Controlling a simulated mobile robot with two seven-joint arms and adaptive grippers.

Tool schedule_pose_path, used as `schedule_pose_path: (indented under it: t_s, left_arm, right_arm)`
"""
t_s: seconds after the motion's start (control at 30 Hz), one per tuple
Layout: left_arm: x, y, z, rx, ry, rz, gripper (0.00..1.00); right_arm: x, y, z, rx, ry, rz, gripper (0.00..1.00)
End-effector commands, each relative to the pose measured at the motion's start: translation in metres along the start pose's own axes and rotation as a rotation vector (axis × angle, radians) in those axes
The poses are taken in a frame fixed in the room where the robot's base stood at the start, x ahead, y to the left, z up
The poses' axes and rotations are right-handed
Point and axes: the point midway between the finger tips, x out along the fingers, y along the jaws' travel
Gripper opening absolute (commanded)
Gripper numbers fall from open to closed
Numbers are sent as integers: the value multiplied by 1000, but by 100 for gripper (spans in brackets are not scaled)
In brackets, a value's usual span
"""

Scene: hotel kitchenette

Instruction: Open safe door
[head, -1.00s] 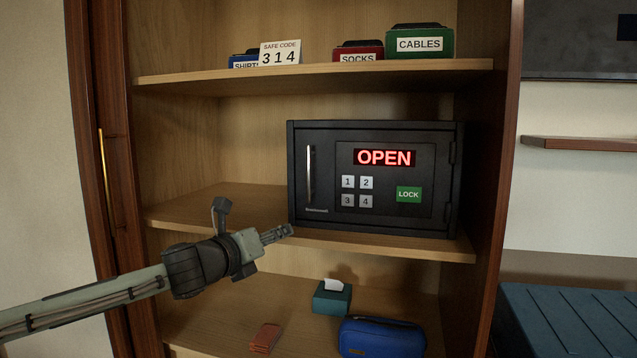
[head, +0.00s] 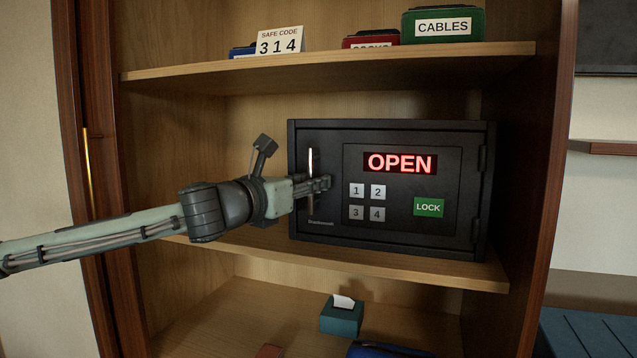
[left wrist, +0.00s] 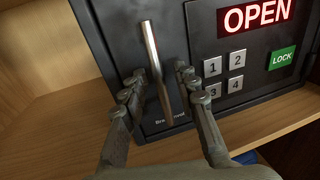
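The black safe (head: 463,222) stands on the middle shelf, and its display (head: 400,162) reads OPEN in red. Its door (head: 335,150) looks closed, with hinges on the right and a vertical silver bar handle (head: 310,165) on the left. My left gripper (head: 325,184) is at the lower part of the handle. In the left wrist view its fingers (left wrist: 160,82) are open, one on each side of the handle (left wrist: 156,65), with gaps showing between fingers and bar. My right gripper is in neither view.
The keypad (head: 367,202) and green LOCK button (head: 428,207) lie right of the handle. The upper shelf (head: 330,68) holds labelled boxes and a safe code card (head: 279,41). A tissue box (head: 341,318) stands below. Free shelf room lies left of the safe.

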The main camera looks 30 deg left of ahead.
Motion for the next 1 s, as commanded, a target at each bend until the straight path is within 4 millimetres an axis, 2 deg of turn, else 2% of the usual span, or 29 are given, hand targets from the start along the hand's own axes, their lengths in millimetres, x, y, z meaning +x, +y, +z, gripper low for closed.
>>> schedule_pose_path:
  t_s: [0.37, 0.63, 1.0]
  left_arm:
    - [-1, -1, 0, -2, 0, 1, 30]
    - [-1, -1, 0, -2, 1, 1, 0]
    - [-1, -1, 0, -2, 1, 1, 0]
  right_arm:
    - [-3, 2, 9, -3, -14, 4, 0]
    - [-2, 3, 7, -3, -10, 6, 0]
    - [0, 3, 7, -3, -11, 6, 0]
